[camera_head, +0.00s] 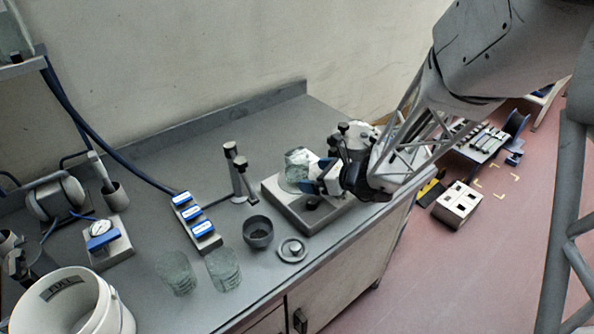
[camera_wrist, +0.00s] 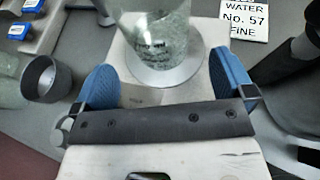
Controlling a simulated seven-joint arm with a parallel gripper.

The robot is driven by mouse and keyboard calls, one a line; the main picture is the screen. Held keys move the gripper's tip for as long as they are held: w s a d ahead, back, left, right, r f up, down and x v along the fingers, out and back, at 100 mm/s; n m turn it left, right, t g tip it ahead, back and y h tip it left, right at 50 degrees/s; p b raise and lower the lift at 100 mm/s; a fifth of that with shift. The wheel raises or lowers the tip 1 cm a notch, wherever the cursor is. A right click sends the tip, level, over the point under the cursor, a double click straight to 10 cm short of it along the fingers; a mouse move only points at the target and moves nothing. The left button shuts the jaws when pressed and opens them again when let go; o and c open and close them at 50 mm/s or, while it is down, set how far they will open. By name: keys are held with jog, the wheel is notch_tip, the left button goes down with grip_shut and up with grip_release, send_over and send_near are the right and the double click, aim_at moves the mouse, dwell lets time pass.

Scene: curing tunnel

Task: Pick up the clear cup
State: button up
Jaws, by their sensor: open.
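A clear cup (camera_head: 295,172) stands upright on a grey boxy device with a round plate (camera_head: 301,214), near the bench's right side. In the wrist view the clear cup (camera_wrist: 160,38) stands on the pale round plate (camera_wrist: 166,78), its top cut off by the picture edge. My gripper (camera_head: 318,176) is beside the cup on its right in the head view. In the wrist view my gripper (camera_wrist: 162,68) is open, with one blue finger to each side of the cup's lower part and gaps between. Two more clear cups (camera_head: 176,272) (camera_head: 223,269) stand near the front edge.
A dark grey cup (camera_head: 258,232) and a small round disc (camera_head: 292,250) stand in front of the device. A strip of blue switches (camera_head: 197,222) and a white bucket (camera_head: 70,306) are to the left. The back bench is clear.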

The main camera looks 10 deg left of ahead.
aim_at(308, 165)
jog(key=shift+a, duration=0.1)
jog(key=shift+x, duration=2.5)
jog(key=shift+f, duration=0.1)
jog(key=c, duration=1.1)
jog(key=shift+o, duration=0.2)
jog(key=shift+r, duration=0.4)
jog(key=shift+r, duration=1.45)
jog(key=s+d, duration=0.2)
jog(key=s, duration=0.5)
jog(key=s+d+r, duration=0.1)
jog(key=s+d, duration=0.2)
jog(key=s, duration=0.4)
jog(key=shift+s+d+r, duration=0.15)
jog(key=shift+s+d, duration=0.15)
jog(key=shift+s, duration=0.05)
jog(key=shift+s, duration=0.1)
